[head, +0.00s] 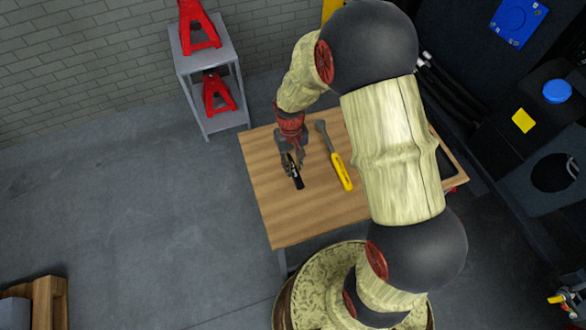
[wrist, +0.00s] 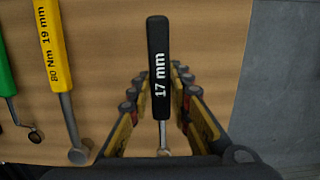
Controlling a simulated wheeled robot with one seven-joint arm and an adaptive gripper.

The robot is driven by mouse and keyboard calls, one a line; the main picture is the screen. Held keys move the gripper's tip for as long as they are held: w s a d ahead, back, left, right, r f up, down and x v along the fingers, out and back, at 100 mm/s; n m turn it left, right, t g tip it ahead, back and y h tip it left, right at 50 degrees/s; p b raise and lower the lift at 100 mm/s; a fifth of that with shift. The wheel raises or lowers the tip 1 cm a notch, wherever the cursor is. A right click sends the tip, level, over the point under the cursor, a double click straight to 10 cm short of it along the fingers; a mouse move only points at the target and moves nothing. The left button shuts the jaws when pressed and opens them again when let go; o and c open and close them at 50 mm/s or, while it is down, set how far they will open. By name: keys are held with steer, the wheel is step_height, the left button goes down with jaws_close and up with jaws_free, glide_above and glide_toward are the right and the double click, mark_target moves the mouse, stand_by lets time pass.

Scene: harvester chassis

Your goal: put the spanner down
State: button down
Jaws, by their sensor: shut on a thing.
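The spanner (head: 297,181) has a black handle and is held in my gripper (head: 291,166) over the wooden table. In the wrist view the spanner (wrist: 158,60) shows "17 mm" on its handle. It lies lengthwise between the fingers of my gripper (wrist: 158,85), with its metal end towards the palm and partly hidden. My gripper is shut on it. I cannot tell whether the spanner touches the tabletop.
A yellow-handled wrench (head: 342,172) marked "80 Nm 19 mm" lies on the table (head: 275,215) to the right. A green-handled tool (wrist: 6,75) lies beyond it. Bare wood is left of my gripper. A grey shelf (head: 211,85) with red stands is behind.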

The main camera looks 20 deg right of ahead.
steer(key=shift+f, duration=0.9)
steer(key=shift+r, duration=0.1)
steer(key=c, duration=1.6)
jaws_free()
steer(key=shift+c, duration=0.2)
step_height(320, 180, up, 21)
steer(key=s+t+p, duration=0.1)
steer(key=t+p, duration=0.1)
steer(key=p, duration=0.1)
steer(key=s+r+t, duration=0.4)
steer(key=s+r, duration=1.2)
steer(key=s, duration=0.1)
steer(key=shift+t, duration=0.4)
